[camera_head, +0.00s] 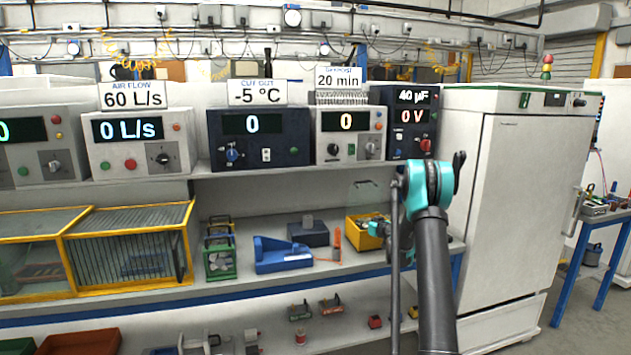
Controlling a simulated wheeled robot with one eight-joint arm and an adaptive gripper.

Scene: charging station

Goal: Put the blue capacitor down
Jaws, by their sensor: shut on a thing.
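My gripper (376,228) is small in the head view, at the far end of my arm, in front of the yellow bin (357,238) on the lower shelf. My arm's dark link and teal joint partly hide this area. The gripper is shut on the blue capacitor, but its fingers and the capacitor are too small and covered to make out clearly. A blue holder (283,256) sits on the shelf to the left of the gripper, apart from it.
A dark box (308,235) stands behind the blue holder. A green rack (220,255) and yellow-framed cages (128,255) are farther left. Instruments, one reading 40 µF (412,118), line the upper shelf (320,166). A tall white cabinet (522,190) stands right.

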